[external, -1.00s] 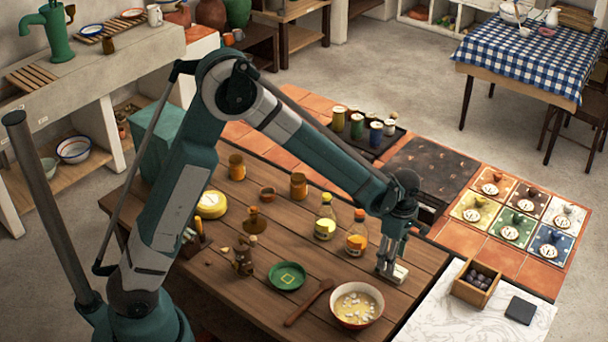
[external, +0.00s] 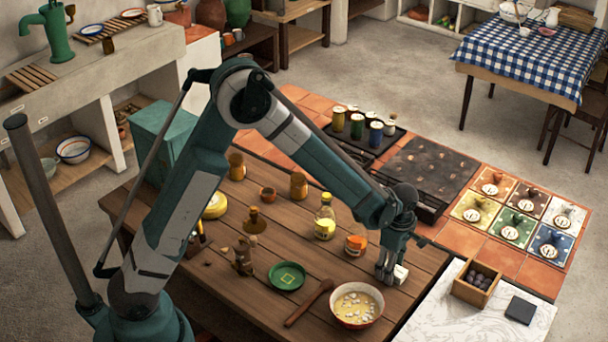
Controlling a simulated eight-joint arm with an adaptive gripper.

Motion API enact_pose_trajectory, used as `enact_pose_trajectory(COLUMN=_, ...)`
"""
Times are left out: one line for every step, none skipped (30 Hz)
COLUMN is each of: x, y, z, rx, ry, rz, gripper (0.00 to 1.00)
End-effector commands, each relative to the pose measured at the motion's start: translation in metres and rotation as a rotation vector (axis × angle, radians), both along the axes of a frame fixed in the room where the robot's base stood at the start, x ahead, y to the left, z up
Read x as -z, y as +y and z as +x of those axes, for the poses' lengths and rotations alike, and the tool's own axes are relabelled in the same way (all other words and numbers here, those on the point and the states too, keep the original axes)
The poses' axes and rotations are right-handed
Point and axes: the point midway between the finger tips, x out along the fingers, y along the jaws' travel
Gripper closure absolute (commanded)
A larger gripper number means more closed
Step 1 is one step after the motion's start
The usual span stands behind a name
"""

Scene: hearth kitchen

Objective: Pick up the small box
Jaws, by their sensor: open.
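A small white box (external: 401,274) sits at the right end of the wooden table, beyond the soup bowl. My gripper (external: 387,275) points down at the box's left side, with its fingers very close to it. The fingers are open. They partly cover the box, and I cannot tell whether they touch it or whether one stands on its far side.
A bowl of soup (external: 357,305) and a wooden spoon (external: 309,303) are in front of my gripper. A marble counter (external: 440,313) with a wooden crate (external: 476,283) lies to the right.

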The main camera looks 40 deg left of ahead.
Motion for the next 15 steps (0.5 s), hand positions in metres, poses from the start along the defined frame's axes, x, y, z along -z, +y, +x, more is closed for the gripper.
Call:
enact_pose_trajectory(x=0.0000, y=0.0000, z=0.0000, rx=0.000, ry=0.000, rz=0.000, gripper=0.55)
enact_pose_trajectory(x=0.0000, y=0.0000, z=0.0000, rx=0.000, ry=0.000, rz=0.000, gripper=0.55)
enact_pose_trajectory(x=-0.0001, y=0.0000, z=0.0000, rx=0.000, ry=0.000, rz=0.000, gripper=0.55)
enact_pose_trajectory(x=-0.0001, y=0.0000, z=0.0000, rx=0.000, ry=0.000, rz=0.000, gripper=0.56)
enact_pose_trajectory(x=-0.0001, y=0.0000, z=0.0000, rx=0.000, ry=0.000, rz=0.000, gripper=0.60)
enact_pose_trajectory(x=-0.0001, y=0.0000, z=0.0000, rx=0.000, ry=0.000, rz=0.000, gripper=0.65)
enact_pose_trajectory(x=-0.0001, y=0.0000, z=0.0000, rx=0.000, ry=0.000, rz=0.000, gripper=0.69)
enact_pose_trajectory(x=-0.0001, y=0.0000, z=0.0000, rx=0.000, ry=0.000, rz=0.000, gripper=0.73)
enact_pose_trajectory(x=-0.0001, y=0.0000, z=0.0000, rx=0.000, ry=0.000, rz=0.000, gripper=0.79)
enact_pose_trajectory(x=-0.0001, y=0.0000, z=0.0000, rx=0.000, ry=0.000, rz=0.000, gripper=0.82)
enact_pose_trajectory(x=-0.0001, y=0.0000, z=0.0000, rx=0.000, ry=0.000, rz=0.000, gripper=0.82)
enact_pose_trajectory(x=-0.0001, y=0.0000, z=0.0000, rx=0.000, ry=0.000, rz=0.000, gripper=0.82)
enact_pose_trajectory(x=-0.0001, y=0.0000, z=0.0000, rx=0.000, ry=0.000, rz=0.000, gripper=0.82)
enact_pose_trajectory(x=-0.0001, y=0.0000, z=0.0000, rx=0.000, ry=0.000, rz=0.000, gripper=0.82)
enact_pose_trajectory(x=-0.0001, y=0.0000, z=0.0000, rx=0.000, ry=0.000, rz=0.000, gripper=0.82)
